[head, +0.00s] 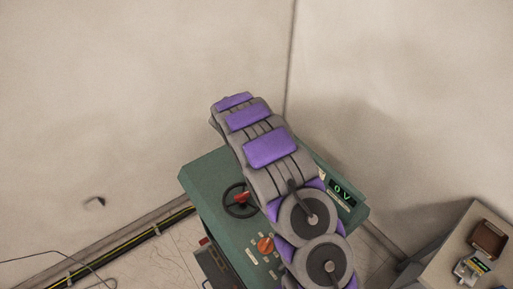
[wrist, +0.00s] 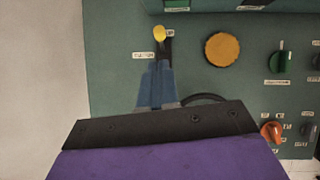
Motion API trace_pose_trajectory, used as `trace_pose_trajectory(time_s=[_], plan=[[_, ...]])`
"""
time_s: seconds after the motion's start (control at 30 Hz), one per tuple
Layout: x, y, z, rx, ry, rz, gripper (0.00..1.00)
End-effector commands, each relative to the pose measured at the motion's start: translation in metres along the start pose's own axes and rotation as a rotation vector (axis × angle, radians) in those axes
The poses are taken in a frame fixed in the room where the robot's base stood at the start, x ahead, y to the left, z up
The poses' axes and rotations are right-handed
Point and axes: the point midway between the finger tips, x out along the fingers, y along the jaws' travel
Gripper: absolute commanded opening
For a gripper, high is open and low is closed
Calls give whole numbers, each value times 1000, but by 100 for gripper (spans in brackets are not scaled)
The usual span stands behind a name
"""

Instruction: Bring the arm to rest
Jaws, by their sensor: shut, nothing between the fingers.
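My arm, grey with purple pads, rises over a green control cabinet (head: 210,180) in the head view and hides part of it. I cannot make out my gripper's fingers there. In the wrist view, my gripper (wrist: 160,68) shows blue fingers, shut and empty, pointing at the green panel (wrist: 115,85). A small yellow knob or button (wrist: 159,33) is just beyond the fingertips. I cannot tell whether they touch it.
The cabinet carries a black handwheel (head: 232,209), an orange knob (head: 265,244) and a lit display (head: 342,193). The wrist view shows a large yellow round button (wrist: 223,50), a green knob (wrist: 279,62) and an orange knob (wrist: 271,131). A table (head: 440,262) stands at right.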

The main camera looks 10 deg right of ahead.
Motion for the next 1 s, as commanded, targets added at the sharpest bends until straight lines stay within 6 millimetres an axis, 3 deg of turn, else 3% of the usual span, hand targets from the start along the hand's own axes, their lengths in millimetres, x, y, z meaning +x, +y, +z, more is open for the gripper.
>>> trace_pose_trajectory(time_s=[0.67,0.87,1.0], plan=[[-4,-3,1,9,1,-5,0],[-20,-32,11,161,2,-45,0],[-40,-67,17,351,10,-91,0]])
